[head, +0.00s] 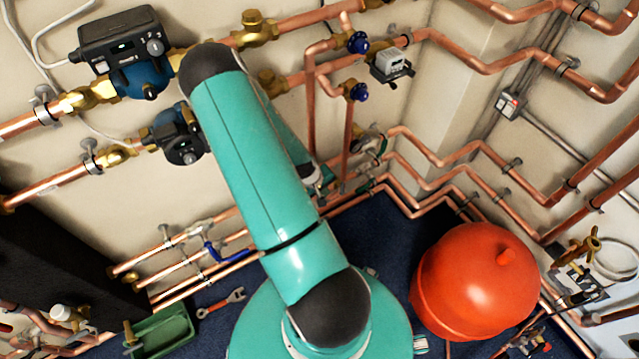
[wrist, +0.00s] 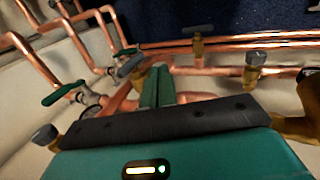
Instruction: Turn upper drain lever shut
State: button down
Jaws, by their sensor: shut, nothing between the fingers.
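In the wrist view, my gripper (wrist: 158,72) is shut and empty, its two green fingers pressed together. A green lever (wrist: 64,93) on a silvery valve is to the left of the fingers. Another small green lever (wrist: 125,52) is just beyond and left of the fingertips. A dark lever (wrist: 198,28) sits on a brass valve farther off to the right. I cannot tell which lever is the upper drain one. I see no clear contact between the fingers and any lever. In the head view, my arm hides most of the gripper and the pipes behind it.
Copper pipes (head: 420,208) run low along the walls and into the corner. A red tank (head: 468,280) stands on the dark floor at right. A blue lever (head: 213,251) is on the lower left pipes. A green tray (head: 165,332) and red wrench (head: 222,303) lie at lower left.

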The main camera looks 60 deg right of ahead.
aim_at(342, 189)
jog(key=d, duration=0.1)
jog(key=s+d+f, duration=0.1)
jog(key=s+d, duration=0.1)
jog(key=d, duration=0.1)
jog(key=shift+f, duration=0.15)
jog(key=shift+w+d, duration=0.1)
jog(key=shift+w, duration=0.05)
dwell(0.4)
